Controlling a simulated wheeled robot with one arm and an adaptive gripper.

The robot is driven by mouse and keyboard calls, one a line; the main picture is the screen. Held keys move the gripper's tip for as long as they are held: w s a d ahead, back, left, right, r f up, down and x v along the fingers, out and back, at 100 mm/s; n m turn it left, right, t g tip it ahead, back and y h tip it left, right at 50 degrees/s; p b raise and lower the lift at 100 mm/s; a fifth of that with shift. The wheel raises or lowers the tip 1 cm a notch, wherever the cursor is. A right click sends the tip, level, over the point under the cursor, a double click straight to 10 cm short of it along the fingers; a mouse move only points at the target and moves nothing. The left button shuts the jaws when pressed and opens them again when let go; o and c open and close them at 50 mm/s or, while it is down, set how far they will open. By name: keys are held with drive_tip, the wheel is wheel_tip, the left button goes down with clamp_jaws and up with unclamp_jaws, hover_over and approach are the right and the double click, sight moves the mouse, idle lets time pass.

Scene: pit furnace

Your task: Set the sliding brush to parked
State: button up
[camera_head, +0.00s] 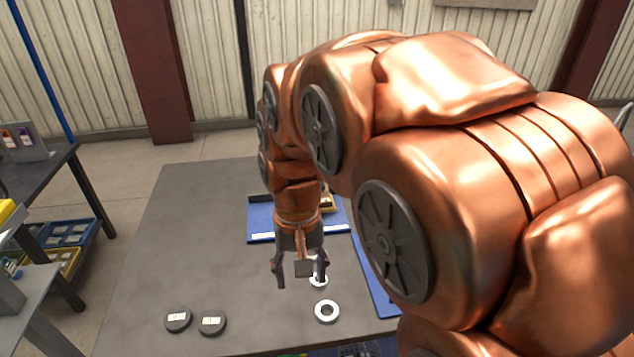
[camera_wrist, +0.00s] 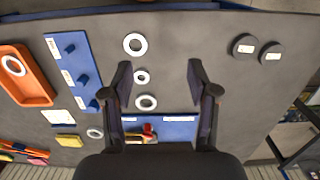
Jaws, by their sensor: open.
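I cannot surely pick out the sliding brush. A blue panel (camera_wrist: 178,129) lies beyond my fingers in the wrist view, with a small red, yellow and green part (camera_wrist: 149,131) on it, partly hidden by my gripper. The blue panel also shows in the head view (camera_head: 262,222), behind my wrist. My gripper (camera_wrist: 159,72) is open and empty, its two fingers wide apart over the grey table. It also shows in the head view (camera_head: 300,272), pointing down, near the white rings and in front of the blue panel.
White rings (camera_wrist: 135,44) lie loose on the table. A blue peg board (camera_wrist: 66,57) and orange tray (camera_wrist: 27,88) lie at left in the wrist view. Two black labelled discs (camera_head: 178,319) (camera_head: 212,322) lie near the front.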

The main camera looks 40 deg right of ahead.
drive_tip(key=w+d+f+m+t, duration=0.1)
drive_tip(key=w+d+m, duration=0.2)
drive_tip(key=w+d, duration=0.5)
drive_tip(key=w+d+f+m+t, duration=0.1)
drive_tip(key=w+d+m, duration=0.3)
drive_tip(key=w+d, duration=0.5)
drive_tip(key=w+d+m+t, duration=0.1)
drive_tip(key=w+d+m, duration=0.3)
drive_tip(key=w+d, duration=0.4)
drive_tip(key=shift+w+d+f+b, duration=0.15)
drive_tip(key=shift+w+d+f, duration=0.05)
drive_tip(key=shift+w, duration=0.5)
drive_tip(key=shift+w+d+f+b, duration=0.15)
drive_tip(key=shift+w+d+f, duration=0.05)
drive_tip(key=shift+w, duration=0.5)
drive_tip(key=shift+w+a+f+p, duration=0.1)
drive_tip(key=shift+w+f+p, duration=0.2)
drive_tip(key=shift+f, duration=0.9)
drive_tip(key=shift+w+f+p, duration=0.15)
drive_tip(key=shift+f+p, duration=0.15)
drive_tip(key=shift+f, duration=0.95)
drive_tip(key=shift+w+a+f+p, duration=0.1)
drive_tip(key=shift+w+f+p, duration=0.2)
drive_tip(key=shift+f, duration=0.9)
clamp_jaws()
